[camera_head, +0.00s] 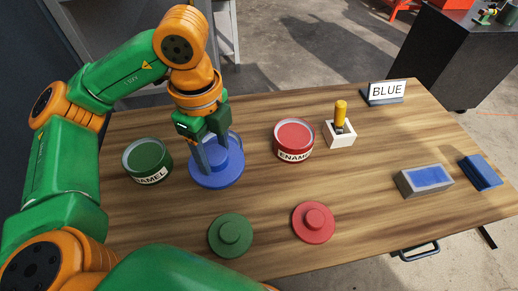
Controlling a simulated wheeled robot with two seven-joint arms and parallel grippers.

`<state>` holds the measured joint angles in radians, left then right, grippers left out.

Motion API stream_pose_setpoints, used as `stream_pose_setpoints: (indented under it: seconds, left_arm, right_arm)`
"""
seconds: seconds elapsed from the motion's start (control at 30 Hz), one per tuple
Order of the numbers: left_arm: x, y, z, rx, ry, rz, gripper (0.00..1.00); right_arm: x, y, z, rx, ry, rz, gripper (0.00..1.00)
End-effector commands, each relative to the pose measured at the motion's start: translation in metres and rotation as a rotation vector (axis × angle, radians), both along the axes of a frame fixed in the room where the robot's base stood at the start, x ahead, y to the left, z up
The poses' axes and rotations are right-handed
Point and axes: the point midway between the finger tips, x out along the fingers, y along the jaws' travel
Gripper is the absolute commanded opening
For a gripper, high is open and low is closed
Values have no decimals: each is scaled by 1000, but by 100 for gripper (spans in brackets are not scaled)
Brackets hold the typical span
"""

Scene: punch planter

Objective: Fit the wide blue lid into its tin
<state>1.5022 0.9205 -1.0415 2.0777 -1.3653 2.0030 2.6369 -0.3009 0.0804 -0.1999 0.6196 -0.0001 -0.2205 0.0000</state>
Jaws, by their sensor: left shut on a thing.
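The wide blue lid (208,180) is a round disc with a raised middle, at the left of the table between the green tin and the red tin. My left gripper (213,166) points down over it and is shut on its raised middle. A pale blue rim (238,142) shows just behind the gripper and looks like the blue tin's; most of it is hidden by the lid and fingers. I cannot tell whether the lid touches the tin or is seated in it. My right gripper is not in view.
A green tin (147,161) stands close left and a red tin (293,140) to the right. Green (230,234) and red (313,222) lids lie in front. A yellow-handled stamp (340,115), BLUE sign (387,91), blue-topped pad (428,179) and blue block (481,172) are farther right.

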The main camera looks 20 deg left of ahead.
Motion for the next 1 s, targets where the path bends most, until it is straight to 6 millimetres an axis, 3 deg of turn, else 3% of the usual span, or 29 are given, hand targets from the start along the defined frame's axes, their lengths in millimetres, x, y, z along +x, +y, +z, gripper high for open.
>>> stream_pose_setpoints:
  seconds: [0.17,0.33,0.43,0.5,0.67,0.83,1.0]
  left_arm:
    - [22,16,-10,-2,7,15,0]
    - [70,46,-37,-4,8,14,0]
    - [90,58,-68,-2,9,10,0]
    - [101,66,-77,0,6,10,0]
    - [116,75,-95,2,5,8,0]
    - [117,76,-123,1,4,4,0]
    - [117,76,-128,2,1,4,0]
  right_arm:
    - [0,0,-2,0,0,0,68]
    - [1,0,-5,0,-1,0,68]
    - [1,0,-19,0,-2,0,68]
    - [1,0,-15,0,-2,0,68]
    - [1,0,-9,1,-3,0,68]
    - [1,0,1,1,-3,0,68]
    - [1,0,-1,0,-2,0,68]
